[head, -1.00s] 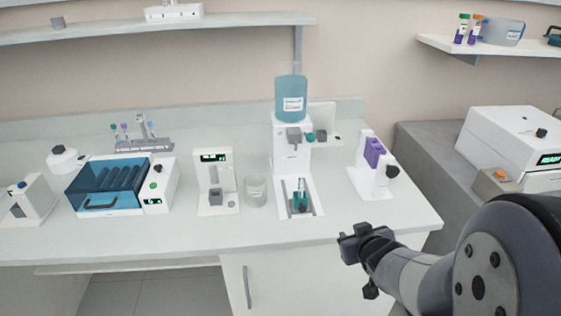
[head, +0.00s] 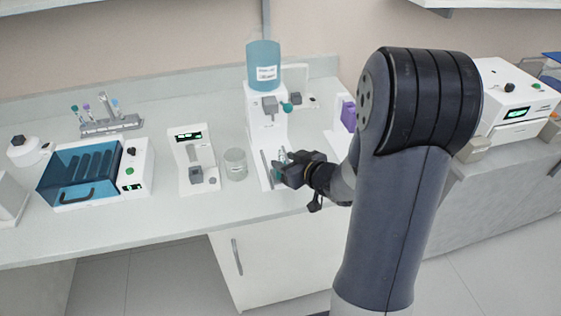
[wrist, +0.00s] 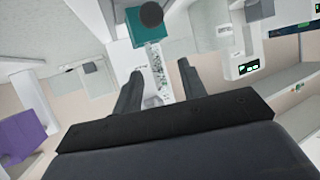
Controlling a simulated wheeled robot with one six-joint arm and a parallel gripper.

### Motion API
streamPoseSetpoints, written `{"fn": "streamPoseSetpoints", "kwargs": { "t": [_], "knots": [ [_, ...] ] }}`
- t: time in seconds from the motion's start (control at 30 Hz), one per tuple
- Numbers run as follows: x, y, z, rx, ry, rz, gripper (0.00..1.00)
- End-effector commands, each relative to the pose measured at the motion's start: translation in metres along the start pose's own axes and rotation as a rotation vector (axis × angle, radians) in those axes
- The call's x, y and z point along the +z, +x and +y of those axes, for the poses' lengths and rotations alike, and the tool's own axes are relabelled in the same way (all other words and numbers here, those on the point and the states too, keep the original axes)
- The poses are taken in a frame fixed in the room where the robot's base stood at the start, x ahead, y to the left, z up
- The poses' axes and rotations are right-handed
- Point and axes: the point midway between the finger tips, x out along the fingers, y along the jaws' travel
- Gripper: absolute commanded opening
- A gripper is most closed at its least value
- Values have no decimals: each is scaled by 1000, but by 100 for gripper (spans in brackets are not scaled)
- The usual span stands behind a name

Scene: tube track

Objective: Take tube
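A clear tube with dark speckles (wrist: 158,75) shows in the wrist view, with its end at a teal block (wrist: 147,28) that has a dark round knob. My gripper (wrist: 160,70) is open, with one finger on each side of the tube and a gap on both sides. In the head view my gripper (head: 284,168) is at the front of the white dispenser stand (head: 262,128), over its slotted base. There it covers most of the tube and teal block.
A blue bottle (head: 264,68) tops the stand. A glass beaker (head: 235,164) and a small white device with a display (head: 190,158) stand to the left. Farther left are a blue-lidded machine (head: 85,170) and a tube rack (head: 110,124). A purple item (head: 348,113) is partly hidden by my arm.

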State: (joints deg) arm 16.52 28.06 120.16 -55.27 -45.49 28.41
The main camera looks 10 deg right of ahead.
Motion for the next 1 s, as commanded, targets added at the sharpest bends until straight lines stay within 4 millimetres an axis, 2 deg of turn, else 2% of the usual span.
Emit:
{"fn": "streamPoseSetpoints", "kwargs": {
  "t": [0.4, 0.7, 1.0],
  "knots": [
    [-4, 47, 3, -1, 0, -1, 39],
    [-4, 50, 4, 1, 1, 0, 39],
    [-4, 50, 4, 1, 1, 0, 15]
  ]
}}
